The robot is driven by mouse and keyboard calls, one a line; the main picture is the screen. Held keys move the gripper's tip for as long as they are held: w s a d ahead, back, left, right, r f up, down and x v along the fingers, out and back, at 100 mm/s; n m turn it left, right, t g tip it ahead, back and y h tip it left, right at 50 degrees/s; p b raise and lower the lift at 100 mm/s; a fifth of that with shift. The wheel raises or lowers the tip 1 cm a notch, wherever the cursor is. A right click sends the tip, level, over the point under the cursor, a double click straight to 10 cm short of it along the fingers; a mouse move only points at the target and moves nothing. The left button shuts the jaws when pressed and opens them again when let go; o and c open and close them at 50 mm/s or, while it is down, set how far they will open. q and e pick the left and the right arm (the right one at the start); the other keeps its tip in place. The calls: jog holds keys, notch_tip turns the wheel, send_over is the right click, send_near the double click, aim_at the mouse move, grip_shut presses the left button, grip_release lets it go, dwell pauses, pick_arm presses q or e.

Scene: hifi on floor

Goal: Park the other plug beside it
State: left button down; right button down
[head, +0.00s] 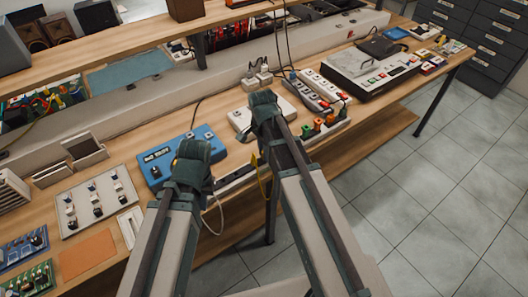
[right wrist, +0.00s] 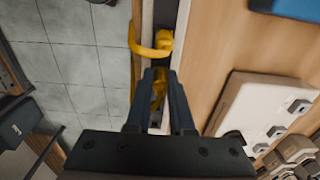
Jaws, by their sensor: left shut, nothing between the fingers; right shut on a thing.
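In the right wrist view my right gripper (right wrist: 157,75) is shut on a yellow plug (right wrist: 158,95), seen between its fingers. Whether the yellow lump (right wrist: 165,40) there is a second plug or part of the lead, I cannot tell. In the head view the dark rail (head: 236,178) and a hanging yellow lead (head: 262,178) lie between my arms. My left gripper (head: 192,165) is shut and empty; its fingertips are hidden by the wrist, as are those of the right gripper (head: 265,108).
A white switched box (right wrist: 258,112) sits right of the rail in the wrist view. Power strips (head: 318,92) and colored connectors (head: 325,124) lie further right. Open floor (head: 440,170) lies in front of the bench.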

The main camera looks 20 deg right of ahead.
jog(key=c, duration=0.7)
grip_release()
jog(key=shift+r, duration=0.15)
notch_tip(320, 180, up, 14)
jog(key=p, duration=1.3)
jog(key=shift+a+f+p, duration=0.2)
jog(key=shift+a+p, duration=0.05)
jog(key=shift+p, duration=0.15)
jog(key=shift+s+r, duration=0.1)
notch_tip(320, 180, up, 5)
jog(key=p, duration=0.5)
